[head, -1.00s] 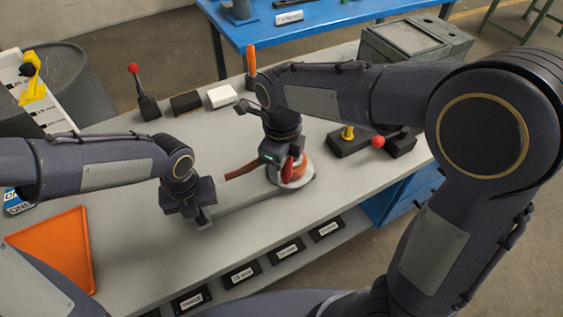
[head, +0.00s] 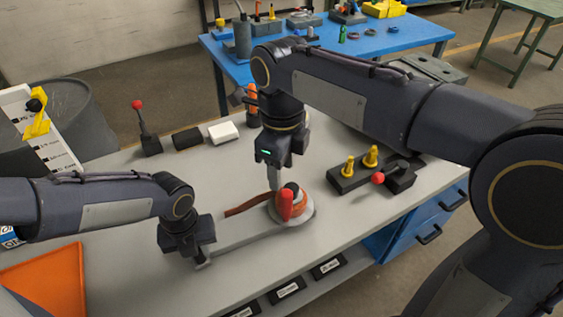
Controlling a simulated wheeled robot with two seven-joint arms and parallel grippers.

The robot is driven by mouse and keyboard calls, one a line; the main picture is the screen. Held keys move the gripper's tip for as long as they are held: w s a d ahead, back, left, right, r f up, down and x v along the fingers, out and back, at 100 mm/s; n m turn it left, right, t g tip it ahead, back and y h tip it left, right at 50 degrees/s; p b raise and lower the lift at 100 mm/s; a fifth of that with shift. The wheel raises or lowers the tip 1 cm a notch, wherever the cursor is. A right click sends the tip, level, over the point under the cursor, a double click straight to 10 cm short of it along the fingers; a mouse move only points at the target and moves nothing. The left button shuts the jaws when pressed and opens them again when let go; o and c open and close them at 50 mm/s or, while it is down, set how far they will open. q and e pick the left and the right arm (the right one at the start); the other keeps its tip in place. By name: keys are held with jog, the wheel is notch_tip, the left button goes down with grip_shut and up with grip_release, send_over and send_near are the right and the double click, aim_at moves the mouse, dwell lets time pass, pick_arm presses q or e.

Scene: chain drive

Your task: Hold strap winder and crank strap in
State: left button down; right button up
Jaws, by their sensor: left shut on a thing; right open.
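The strap winder (head: 300,211) sits on the grey bench, a round grey base with an orange-red strap coil and a red crank knob (head: 285,205) standing on top. A brown-red strap (head: 250,203) runs out from it to the left along the bench. A long grey bar (head: 240,235) reaches from the base toward the lower left. My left gripper (head: 203,262) is shut on the end of this bar. My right gripper (head: 275,178) is open and points down just above and behind the crank knob; it appears to hold nothing.
A red-knobbed lever (head: 142,130), a black block (head: 187,138) and a white block (head: 223,132) stand along the back edge. A black fixture with yellow pegs (head: 358,172) and a red-balled lever (head: 378,179) stand right. An orange tray (head: 48,283) lies front left.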

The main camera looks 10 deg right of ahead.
jog(key=shift+r, duration=0.5)
jog(key=shift+c, duration=0.5)
jog(key=shift+f, duration=0.15)
jog(key=shift+c, duration=1.3)
jog(key=shift+d+f+g, duration=0.25)
jog(key=shift+f+g, duration=0.05)
jog(key=shift+c, duration=1.1)
jog(key=d+f+m+g+y, duration=0.1)
jog(key=d+f+g+y, duration=0.1)
jog(key=d+f+m+g+y, duration=0.1)
jog(key=d+f+g+y, duration=0.1)
jog(key=f, duration=0.1)
jog(key=w+d+f+m+g+y, duration=0.1)
jog(key=d+f+g+y, duration=0.1)
jog(key=d, duration=0.1)
jog(key=shift+f+m, duration=0.25)
jog(key=shift+m, duration=0.05)
grip_shut()
jog(key=w+d+f+m+t+y, duration=0.1)
jog(key=d+f+m+y, duration=0.1)
jog(key=d+y, duration=0.4)
jog(key=w+d+f+m+t+y, duration=0.1)
jog(key=w+d+m+t+y, duration=0.15)
jog(key=d+y, duration=0.3)
send_near(289, 192)
jog(key=a+f, duration=0.3)
jog(key=a, duration=0.3)
jog(key=shift+s+f+g, duration=0.25)
jog(key=shift+s+g, duration=0.1)
jog(key=shift+g, duration=0.1)
